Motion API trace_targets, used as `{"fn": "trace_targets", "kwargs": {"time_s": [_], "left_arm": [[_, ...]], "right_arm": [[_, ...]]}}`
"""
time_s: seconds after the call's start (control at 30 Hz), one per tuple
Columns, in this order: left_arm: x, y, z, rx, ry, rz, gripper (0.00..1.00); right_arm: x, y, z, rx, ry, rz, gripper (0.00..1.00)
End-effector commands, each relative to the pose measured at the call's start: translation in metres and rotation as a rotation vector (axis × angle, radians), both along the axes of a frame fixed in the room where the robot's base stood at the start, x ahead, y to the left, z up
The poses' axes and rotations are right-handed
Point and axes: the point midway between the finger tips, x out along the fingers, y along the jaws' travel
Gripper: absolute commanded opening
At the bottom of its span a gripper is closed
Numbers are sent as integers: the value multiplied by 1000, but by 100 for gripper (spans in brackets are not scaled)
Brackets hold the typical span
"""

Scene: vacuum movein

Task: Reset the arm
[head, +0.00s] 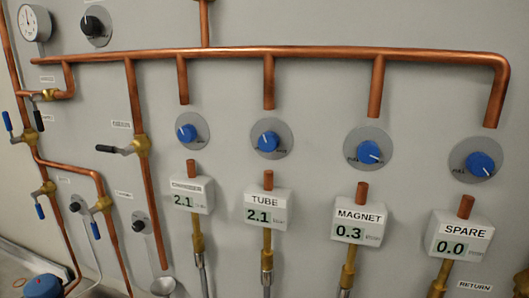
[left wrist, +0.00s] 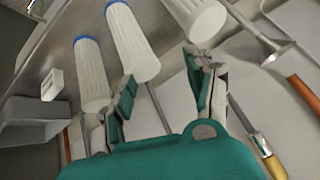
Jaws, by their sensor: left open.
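My left gripper (left wrist: 160,85) shows in the left wrist view, with its teal-padded fingers spread apart and nothing held between them. White ribbed cylinders stand beyond the fingers: one with a blue rim (left wrist: 92,75) at the left, another with a blue rim (left wrist: 132,42) in the middle, and a third (left wrist: 195,15) at the top. I cannot tell whether a finger touches the middle cylinder. Neither gripper shows in the head view, and my right gripper is in no view.
Valves with handles (head: 140,146) stick out at the left. A grey bin (left wrist: 35,122) is at the left in the wrist view.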

Motion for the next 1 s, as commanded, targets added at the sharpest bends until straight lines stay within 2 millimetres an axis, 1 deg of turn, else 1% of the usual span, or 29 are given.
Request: {"fn": "trace_targets", "kwargs": {"time_s": [0.03,0.1,0.2,0.3,0.47,0.5,0.6,0.67,0.77,0.87,0.97,1.0], "left_arm": [[-18,8,-19,-22,62,57,55],[-37,18,-38,-43,125,129,55],[-63,31,-60,-63,203,221,55],[-88,42,-78,-75,270,302,55],[-129,60,-102,-79,367,425,55],[-139,64,-107,-78,390,455,55],[-127,61,-138,-76,393,446,55],[-124,61,-156,-74,399,445,55],[-120,60,-188,-70,411,444,55],[-118,59,-224,-66,423,441,55],[-119,58,-269,-61,440,438,55],[-121,58,-289,-59,448,438,55]], "right_arm": [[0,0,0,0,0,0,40],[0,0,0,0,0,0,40],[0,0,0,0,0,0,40],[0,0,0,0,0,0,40],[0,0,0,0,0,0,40],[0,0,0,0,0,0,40],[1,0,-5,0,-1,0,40],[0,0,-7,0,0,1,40],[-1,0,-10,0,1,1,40],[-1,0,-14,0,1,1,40],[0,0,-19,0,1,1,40],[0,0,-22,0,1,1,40]]}}
